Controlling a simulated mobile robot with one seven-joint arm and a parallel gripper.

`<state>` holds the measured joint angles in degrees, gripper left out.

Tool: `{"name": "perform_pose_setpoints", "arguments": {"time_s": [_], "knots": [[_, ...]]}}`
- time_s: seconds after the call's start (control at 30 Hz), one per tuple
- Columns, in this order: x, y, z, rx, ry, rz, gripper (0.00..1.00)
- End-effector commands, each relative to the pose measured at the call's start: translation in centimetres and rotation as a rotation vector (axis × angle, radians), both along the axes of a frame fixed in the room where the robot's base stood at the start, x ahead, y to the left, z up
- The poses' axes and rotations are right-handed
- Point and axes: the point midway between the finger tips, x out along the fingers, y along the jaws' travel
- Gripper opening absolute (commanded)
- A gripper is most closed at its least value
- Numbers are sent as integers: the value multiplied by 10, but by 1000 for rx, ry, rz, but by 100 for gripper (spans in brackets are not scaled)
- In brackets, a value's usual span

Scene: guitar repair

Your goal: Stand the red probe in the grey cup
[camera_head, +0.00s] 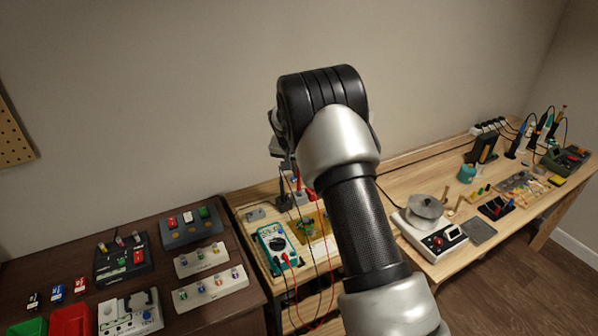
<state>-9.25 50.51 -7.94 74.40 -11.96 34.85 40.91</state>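My arm (365,225) reaches up through the middle of the view, and its black wrist covers part of the bench behind it. A small part of my gripper (284,153) shows under the left side of the wrist. Its fingers are too small and too hidden to tell open from shut. Just below it is a slim red item (299,184), which looks like the red probe; whether the gripper touches it is unclear. A small grey block-like shape (300,198) stands below that and may be the grey cup. A teal multimeter (275,248) lies in front, with red and black leads.
A dark table (230,283) at the left holds switch panels and red and green bins (70,320). A white device with a round metal top (425,212) stands on the bench right of my arm. Several tools crowd the bench's far right end.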

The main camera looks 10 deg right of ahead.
Motion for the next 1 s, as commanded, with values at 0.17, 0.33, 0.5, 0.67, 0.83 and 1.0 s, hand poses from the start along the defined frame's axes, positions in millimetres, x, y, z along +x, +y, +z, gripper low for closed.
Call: {"name": "perform_pose_setpoints", "arguments": {"time_s": [0.17, 0.33, 0.5, 0.67, 0.83, 1.0], "knots": [[0, 0, 0, 0, 0, 0, 0], [0, 0, -4, 0, 0, 0, 0], [0, 0, -8, 0, 0, 0, 0], [0, 0, -12, 0, 0, 0, 0], [0, 0, -17, 0, 0, 0, 0], [0, 0, -21, 0, 0, 0, 0]]}}
